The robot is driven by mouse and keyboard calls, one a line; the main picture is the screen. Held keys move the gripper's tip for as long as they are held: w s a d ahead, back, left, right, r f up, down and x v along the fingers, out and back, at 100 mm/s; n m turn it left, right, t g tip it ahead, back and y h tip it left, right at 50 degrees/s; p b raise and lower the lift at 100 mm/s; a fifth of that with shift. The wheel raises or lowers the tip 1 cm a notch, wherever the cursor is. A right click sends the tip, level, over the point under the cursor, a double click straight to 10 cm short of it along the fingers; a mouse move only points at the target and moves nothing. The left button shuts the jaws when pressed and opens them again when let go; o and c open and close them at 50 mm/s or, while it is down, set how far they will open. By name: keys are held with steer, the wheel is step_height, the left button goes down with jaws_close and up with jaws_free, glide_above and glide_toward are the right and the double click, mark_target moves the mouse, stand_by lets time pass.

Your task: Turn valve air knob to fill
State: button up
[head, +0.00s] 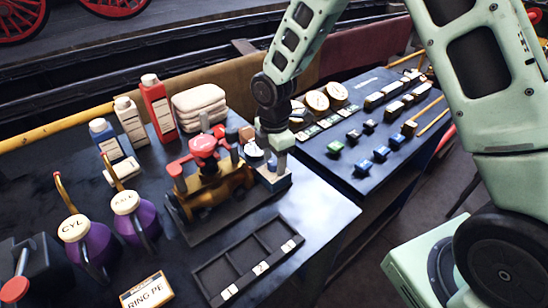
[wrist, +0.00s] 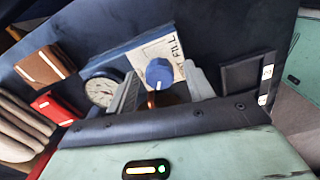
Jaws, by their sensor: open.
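The blue valve air knob (wrist: 159,72) shows in the wrist view, with a white pointer mark on it. It stands in front of a pale plate (wrist: 166,47) on which I read FILL. My gripper (wrist: 163,84) is open, with one finger to each side of the knob; I cannot tell whether either touches it. In the head view my gripper (head: 276,143) is over the small blue-based valve stand (head: 274,182), and the knob is hidden there. A round dial gauge (wrist: 101,90) sits left of the knob in the wrist view.
A brass and red fixture (head: 215,185) stands close left of the stand. A black tray with numbered compartments (head: 215,275) lies in front. Bottles, purple cans (head: 133,218) and stacked cloths (head: 199,105) are at left. A second table (head: 345,170) with gauges and small parts is at right.

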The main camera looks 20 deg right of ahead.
steer(key=c, duration=1)
steer(key=shift+o, duration=0.2)
